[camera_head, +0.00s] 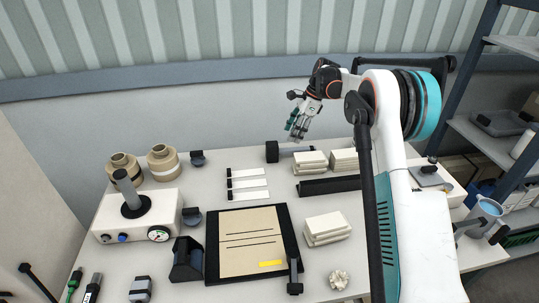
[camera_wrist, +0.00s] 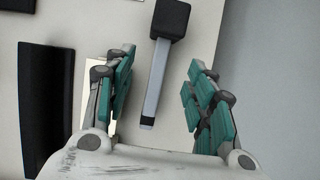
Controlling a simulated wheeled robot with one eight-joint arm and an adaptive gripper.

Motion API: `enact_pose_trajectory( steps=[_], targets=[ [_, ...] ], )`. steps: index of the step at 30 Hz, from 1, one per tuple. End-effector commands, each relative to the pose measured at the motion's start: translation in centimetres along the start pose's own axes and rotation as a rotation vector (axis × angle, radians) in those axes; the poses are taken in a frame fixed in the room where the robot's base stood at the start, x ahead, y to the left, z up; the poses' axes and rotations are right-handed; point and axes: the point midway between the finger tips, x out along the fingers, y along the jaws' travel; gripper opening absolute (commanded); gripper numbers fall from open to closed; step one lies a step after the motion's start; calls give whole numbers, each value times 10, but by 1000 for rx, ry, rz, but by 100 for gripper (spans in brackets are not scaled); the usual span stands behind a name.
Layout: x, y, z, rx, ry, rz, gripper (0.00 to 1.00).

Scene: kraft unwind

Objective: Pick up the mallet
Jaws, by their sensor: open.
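The mallet lies flat at the back of the table. In the head view its black block head (camera_head: 272,151) is on the left and its grey handle points right, partly behind the stacked pads. In the wrist view the black head (camera_wrist: 171,18) is at the top and the grey handle (camera_wrist: 157,80) runs down between the fingers, ending in a dark tip. My gripper (camera_head: 297,130) is above the mallet with its fingers pointing down. In the wrist view my gripper (camera_wrist: 162,62) is open and empty, with a teal-padded finger on each side of the handle, apart from it.
Pale stacked pads (camera_head: 310,162) and a long black bar (camera_head: 328,186) lie close to the mallet. White strips (camera_head: 247,184) and a black-framed board (camera_head: 212,250) are nearer. The wall (camera_head: 220,120) rises behind the table. A shelf rack (camera_head: 485,70) stands right.

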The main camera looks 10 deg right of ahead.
Motion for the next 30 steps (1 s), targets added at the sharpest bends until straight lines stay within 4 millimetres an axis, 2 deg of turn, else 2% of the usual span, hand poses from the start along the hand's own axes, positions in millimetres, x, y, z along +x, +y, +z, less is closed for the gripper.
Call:
enact_pose_trajectory(
  steps=[1, 6, 16, 24, 30],
  targets=[
    [13, 0, -1, -2, 0, 0, 50],
    [39, 0, -1, -2, 1, -1, 50],
    [60, -1, -2, -2, 1, 0, 50],
    [97, -3, -5, -2, 1, 0, 50],
    [102, -3, -5, -1, 1, 0, 50]
  ],
)
